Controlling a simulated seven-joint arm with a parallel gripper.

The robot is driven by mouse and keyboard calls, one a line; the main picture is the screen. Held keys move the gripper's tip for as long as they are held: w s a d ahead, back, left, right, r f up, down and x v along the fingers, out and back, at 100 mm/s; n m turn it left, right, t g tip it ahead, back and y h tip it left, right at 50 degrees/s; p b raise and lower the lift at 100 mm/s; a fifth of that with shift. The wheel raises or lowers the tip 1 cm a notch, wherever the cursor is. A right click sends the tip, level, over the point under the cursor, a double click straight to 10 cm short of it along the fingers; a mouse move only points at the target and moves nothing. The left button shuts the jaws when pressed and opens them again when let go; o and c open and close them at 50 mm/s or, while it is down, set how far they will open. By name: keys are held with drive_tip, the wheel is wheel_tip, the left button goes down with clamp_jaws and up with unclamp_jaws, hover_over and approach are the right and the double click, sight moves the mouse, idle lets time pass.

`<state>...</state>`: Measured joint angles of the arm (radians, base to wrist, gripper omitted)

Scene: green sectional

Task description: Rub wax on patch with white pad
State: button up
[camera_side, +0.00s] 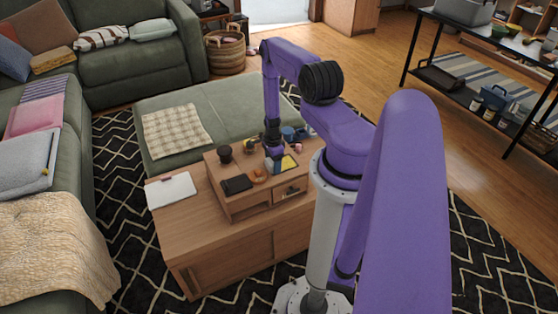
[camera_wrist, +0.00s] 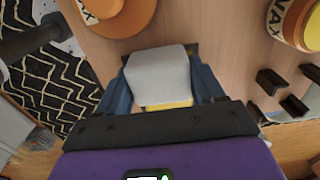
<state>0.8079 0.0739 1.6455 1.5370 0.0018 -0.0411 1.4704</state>
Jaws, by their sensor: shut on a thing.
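My gripper (camera_wrist: 163,88) is shut on the white pad (camera_wrist: 160,70), a pale grey-white block between its blue fingers in the wrist view. A yellow strip (camera_wrist: 168,105) shows at the pad's near edge. Dark corners (camera_wrist: 193,48) show beside the pad; the surface under it is mostly hidden, and I cannot tell whether the pad touches it. In the side view my gripper (camera_side: 275,163) is low over the small wooden riser, beside a yellow patch (camera_side: 289,163) with a dark border. Two containers labelled WAX show in the wrist view, one upper left (camera_wrist: 90,10), one upper right (camera_wrist: 285,20).
The wooden riser (camera_side: 236,208) stands on a low cabinet (camera_side: 198,245). A dark flat item (camera_side: 236,184), an orange round item (camera_side: 259,175), a dark jar (camera_side: 225,153) and blue cups (camera_side: 289,133) crowd around my gripper. A white closed laptop-like slab (camera_side: 170,190) lies left.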

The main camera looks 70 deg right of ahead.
sight(293, 160)
drive_tip(key=shift+w+a, duration=0.55)
drive_tip(key=shift+a, duration=0.05)
drive_tip(key=shift+d, duration=0.35)
drive_tip(key=shift+s+d, duration=3.8)
drive_tip(key=shift+w+a, duration=3.85)
drive_tip(key=shift+w+r, duration=0.15)
drive_tip(key=shift+r, duration=0.05)
drive_tip(key=shift+a+r, duration=0.1)
drive_tip(key=shift+r, duration=3.75)
